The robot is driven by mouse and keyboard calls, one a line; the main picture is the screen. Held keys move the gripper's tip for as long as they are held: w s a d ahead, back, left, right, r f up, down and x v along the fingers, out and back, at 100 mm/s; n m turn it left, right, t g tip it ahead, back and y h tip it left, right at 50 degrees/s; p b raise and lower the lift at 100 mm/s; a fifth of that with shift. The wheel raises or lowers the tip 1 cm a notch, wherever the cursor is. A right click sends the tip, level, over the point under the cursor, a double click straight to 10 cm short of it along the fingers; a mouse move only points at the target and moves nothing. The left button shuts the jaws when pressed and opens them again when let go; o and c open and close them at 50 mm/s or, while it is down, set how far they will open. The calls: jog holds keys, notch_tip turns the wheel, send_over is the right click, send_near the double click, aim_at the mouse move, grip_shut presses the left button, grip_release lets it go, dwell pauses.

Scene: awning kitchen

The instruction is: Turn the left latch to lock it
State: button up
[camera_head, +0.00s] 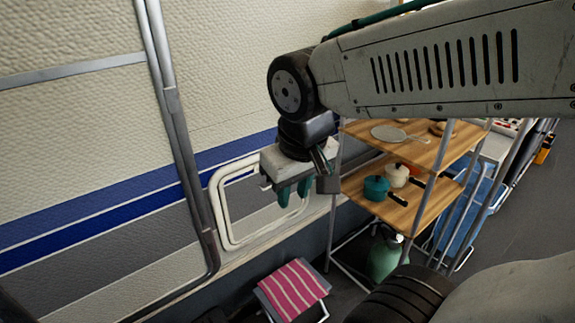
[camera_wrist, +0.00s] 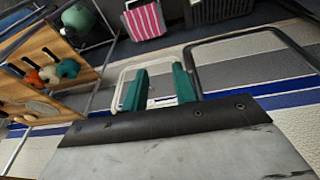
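A white-framed hatch (camera_head: 217,213) is set in the striped wall, left of the shelf rack. It also shows in the wrist view (camera_wrist: 154,64), beyond and between my fingers. I cannot make out the left latch clearly in either view; it is too small or hidden by my gripper. My gripper (camera_head: 293,196) hangs in front of the upper right part of the hatch in the head view, fingers pointing down. In the wrist view my gripper (camera_wrist: 160,80) has its two teal fingers well apart, with nothing held between them.
A metal pole (camera_head: 172,110) runs down the wall left of the hatch. A wooden shelf rack (camera_head: 410,203) with pots stands close on the right. A stool with a pink striped cloth (camera_head: 293,290) and a green bottle (camera_head: 383,258) are below.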

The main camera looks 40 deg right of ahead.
jog(key=w+d+f+t+h, duration=0.1)
jog(key=w+d+f+t, duration=0.15)
jog(key=w+d, duration=0.45)
jog(key=w+d+f+t, duration=0.2)
jog(key=w+f, duration=0.1)
jog(key=w, duration=0.7)
jog(key=w+d+f+t+h, duration=0.1)
jog(key=w+d+f+t, duration=0.15)
jog(key=w+d, duration=0.45)
jog(key=w+d+f+t+y, duration=0.2)
jog(key=w+f+t, duration=0.15)
jog(key=f, duration=0.45)
jog(key=w+d+f+t+y, duration=0.1)
jog(key=w+d+f+t, duration=0.15)
jog(key=f+t, duration=0.45)
jog(key=w+f+g, duration=0.2)
jog(key=w, duration=0.6)
jog(key=shift+w+a+n, duration=0.25)
jog(key=shift+a+n, duration=0.05)
jog(key=shift+a, duration=0.1)
grip_shut()
